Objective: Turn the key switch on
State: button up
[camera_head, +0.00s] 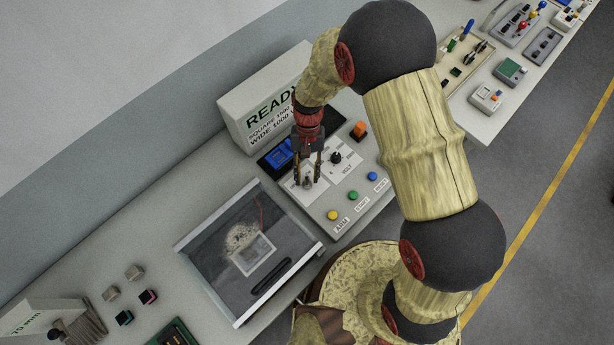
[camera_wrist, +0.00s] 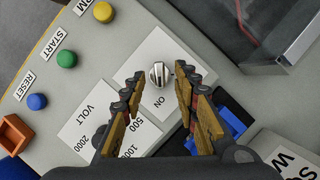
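The key switch (camera_wrist: 159,74) is a small silver knob on a white plate marked ON, in the middle of the wrist view. In the head view the key switch (camera_head: 307,183) shows just below my fingertips on the control panel (camera_head: 330,212). My gripper (camera_wrist: 157,88) is open, with one finger on each side of the knob and a gap on both sides in the picture. In the head view my gripper (camera_head: 308,178) points down over the switch. I cannot tell how far the tips are above the plate.
Yellow (camera_head: 333,215), green (camera_head: 353,196) and blue (camera_head: 372,176) buttons line the panel's front. A black VOLT dial (camera_head: 336,157) and an orange block (camera_head: 359,129) lie to the right. A blue device (camera_head: 279,155) and a READY box (camera_head: 233,112) stand behind. A clear-lidded case (camera_head: 190,247) is at left.

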jog(key=v, duration=1)
jog(key=shift+r, duration=0.2)
jog(key=shift+f, duration=0.1)
